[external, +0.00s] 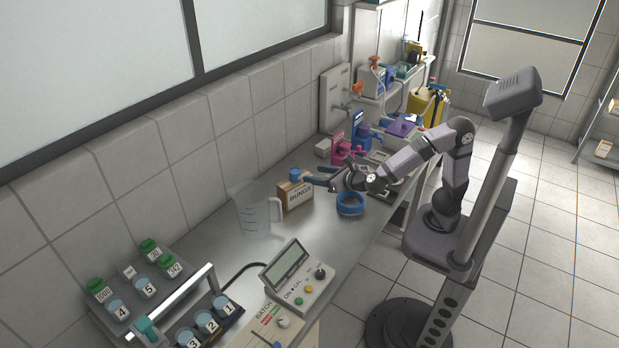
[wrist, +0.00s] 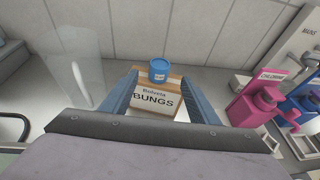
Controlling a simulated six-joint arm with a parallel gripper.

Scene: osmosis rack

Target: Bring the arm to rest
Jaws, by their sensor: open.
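My gripper (external: 317,181) is stretched out over the bench beside the cardboard box labelled BUNGS (external: 294,195). In the wrist view my gripper (wrist: 158,82) has its two blue-grey fingers spread wide with nothing held between them. The BUNGS box (wrist: 156,101) shows between and beyond the fingers. Whether the fingers touch the box or tub I cannot tell.
A clear jug (external: 257,212) stands left of the box. A blue ring (external: 350,204) lies on the bench below my arm. Pink (external: 341,150) and blue (external: 362,133) pump bottles stand behind. A control box (external: 298,278) and a rack of numbered jars (external: 205,325) are at the front.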

